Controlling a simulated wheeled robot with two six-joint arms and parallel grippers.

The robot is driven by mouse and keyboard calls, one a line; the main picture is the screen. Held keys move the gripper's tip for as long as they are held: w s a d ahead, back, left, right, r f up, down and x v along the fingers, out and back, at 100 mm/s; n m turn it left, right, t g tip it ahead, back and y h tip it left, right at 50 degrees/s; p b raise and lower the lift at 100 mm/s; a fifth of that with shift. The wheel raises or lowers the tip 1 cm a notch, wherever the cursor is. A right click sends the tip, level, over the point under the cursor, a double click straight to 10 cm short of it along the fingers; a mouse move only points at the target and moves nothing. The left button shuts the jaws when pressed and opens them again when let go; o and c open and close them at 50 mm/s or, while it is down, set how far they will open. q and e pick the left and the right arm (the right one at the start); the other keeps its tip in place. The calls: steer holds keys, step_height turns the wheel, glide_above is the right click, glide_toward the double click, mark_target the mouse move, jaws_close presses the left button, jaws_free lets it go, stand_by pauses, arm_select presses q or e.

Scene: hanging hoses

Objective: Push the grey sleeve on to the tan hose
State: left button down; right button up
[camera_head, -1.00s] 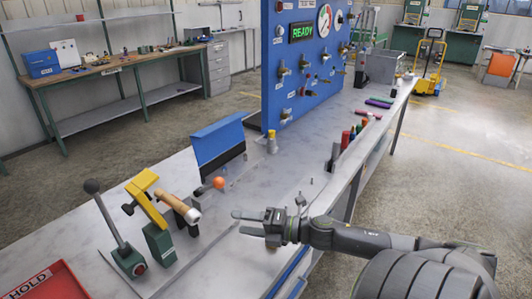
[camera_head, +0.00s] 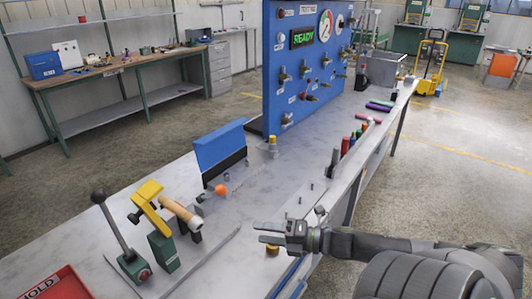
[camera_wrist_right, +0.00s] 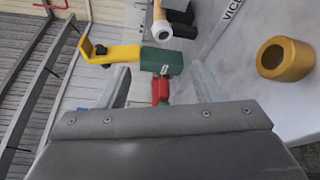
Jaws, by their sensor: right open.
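A gold ring (camera_head: 272,250) lies on the bench just below my right gripper (camera_head: 260,232). The ring (camera_wrist_right: 285,60) is at the right of the wrist view, its bore visible, outside the fingers. My right gripper is open and empty, to the right of the hose and apart from it. I cannot clearly identify a grey sleeve. My left gripper is not in view.
A black-knobbed lever (camera_head: 112,225) stands left of the green clamp (camera_head: 163,250). A red tray (camera_head: 62,285) is at the front left. A blue-topped plate (camera_head: 219,145) and blue panel (camera_head: 305,75) stand behind. Bench between clamp and gripper is mostly clear.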

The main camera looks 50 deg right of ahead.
mark_target(202, 223)
steer(key=shift+w+a+m+t, duration=0.1)
steer(key=shift+w+m+t, duration=0.15)
steer(key=shift+m+t, duration=0.05)
steer(key=c, duration=0.5)
steer(key=m+h, duration=0.1)
steer(key=w+a+m+t+h, duration=0.1)
steer(key=w+m+h, duration=0.1)
steer(key=shift+w+a+f+m+t, duration=0.15)
steer(key=shift+w+a+m+t, duration=0.15)
steer(key=shift+t, duration=0.1)
steer(key=c, duration=0.7)
steer(key=w+a+m+h, duration=0.2)
steer(key=a+m, duration=0.1)
steer(key=w+a+m+h, duration=0.1)
steer(key=a, duration=0.1)
steer(key=shift+w+f+m+t, duration=0.3)
steer(key=shift+m, duration=0.1)
jaws_close()
steer(key=shift+m, duration=0.3)
steer(key=shift+w+a, duration=0.2)
steer(key=shift+w, duration=0.85)
steer(key=shift+w+a, duration=0.15)
steer(key=shift+w, duration=0.95)
steer(key=shift+w+a, duration=0.2)
steer(key=shift+w, duration=0.85)
